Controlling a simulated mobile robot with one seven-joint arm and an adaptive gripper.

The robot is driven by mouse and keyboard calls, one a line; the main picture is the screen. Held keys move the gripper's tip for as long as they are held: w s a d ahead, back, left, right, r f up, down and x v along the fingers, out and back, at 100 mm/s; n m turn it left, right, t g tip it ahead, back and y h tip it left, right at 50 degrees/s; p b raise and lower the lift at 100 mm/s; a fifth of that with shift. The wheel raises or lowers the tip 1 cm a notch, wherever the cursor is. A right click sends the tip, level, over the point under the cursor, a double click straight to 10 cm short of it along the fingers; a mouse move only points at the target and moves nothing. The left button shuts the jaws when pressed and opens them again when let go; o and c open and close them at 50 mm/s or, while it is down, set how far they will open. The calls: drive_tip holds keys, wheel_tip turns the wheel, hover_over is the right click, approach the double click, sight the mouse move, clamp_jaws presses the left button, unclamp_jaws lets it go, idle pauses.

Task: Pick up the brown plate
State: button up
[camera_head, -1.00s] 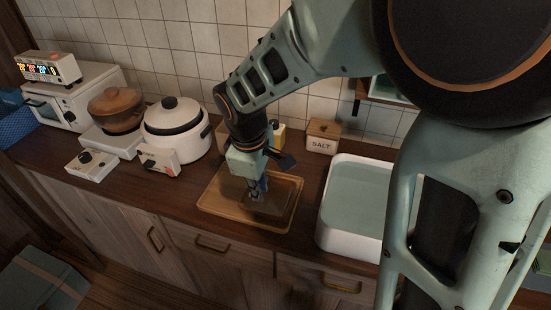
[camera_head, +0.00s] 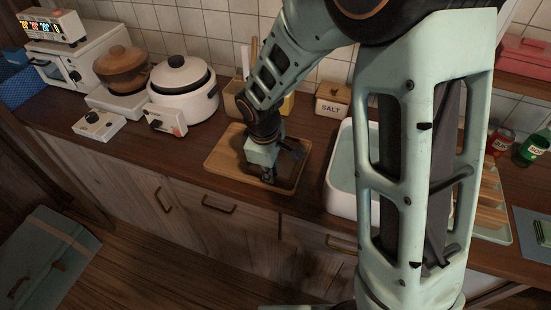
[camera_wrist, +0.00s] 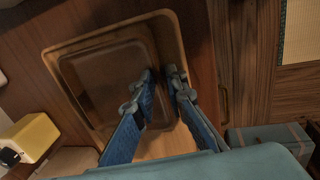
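The brown plate (camera_wrist: 100,82) is a dark, square, shallow dish with rounded corners. It lies in a light wooden tray (camera_wrist: 176,32) on the counter. In the head view the tray (camera_head: 226,150) is at the middle, and part of the plate (camera_head: 289,172) shows beside my gripper (camera_head: 268,180), which hides the rest. In the wrist view my gripper (camera_wrist: 160,80) has its two blue fingers apart, on either side of the plate's right edge. One fingertip is over the plate, the other just outside it. I cannot tell whether they touch it.
A white basin (camera_head: 340,190) stands right of the tray. A salt box (camera_head: 332,100), a white pot (camera_head: 183,88) and a brown pot (camera_head: 122,70) stand along the back.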

clamp_jaws()
drive_tip(key=shift+r, duration=0.15)
